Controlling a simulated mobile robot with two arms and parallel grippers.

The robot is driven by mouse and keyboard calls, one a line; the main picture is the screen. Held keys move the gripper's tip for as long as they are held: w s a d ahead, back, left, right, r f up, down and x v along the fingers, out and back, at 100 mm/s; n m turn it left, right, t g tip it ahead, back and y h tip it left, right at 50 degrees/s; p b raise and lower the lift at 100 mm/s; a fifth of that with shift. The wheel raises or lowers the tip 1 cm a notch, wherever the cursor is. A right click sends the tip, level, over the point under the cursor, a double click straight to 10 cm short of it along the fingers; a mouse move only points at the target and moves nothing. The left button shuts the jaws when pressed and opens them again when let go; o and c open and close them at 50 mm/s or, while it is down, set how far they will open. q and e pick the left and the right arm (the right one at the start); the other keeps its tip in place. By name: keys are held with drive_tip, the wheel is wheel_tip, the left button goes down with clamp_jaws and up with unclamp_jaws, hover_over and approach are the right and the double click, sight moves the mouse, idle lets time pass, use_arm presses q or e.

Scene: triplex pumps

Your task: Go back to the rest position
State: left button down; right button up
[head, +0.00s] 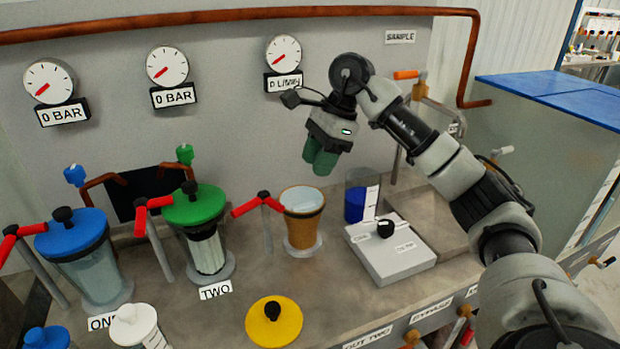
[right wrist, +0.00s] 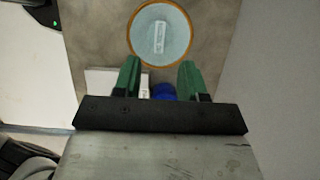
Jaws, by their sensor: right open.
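My right gripper (head: 318,160) is raised above the bench, near the back panel, above and behind the open amber-rimmed vessel (head: 303,208). Its green fingers point down. In the right wrist view the fingers of the right gripper (right wrist: 158,75) stand apart with nothing between them. The round vessel (right wrist: 160,35) shows beyond the fingertips, with clear liquid and a white label inside. My right arm comes in from the lower right. My left gripper is not in view.
A blue-lidded vessel (head: 72,235) and a green-lidded vessel (head: 195,207) stand at left, beside red-handled levers. A beaker with blue liquid (head: 356,205) and a white box with a black knob (head: 404,262) are at right. A yellow lid (head: 273,324) lies in front.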

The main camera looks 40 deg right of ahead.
drive_tip(key=shift+d+r, duration=0.25)
drive_tip(key=shift+r, duration=0.3)
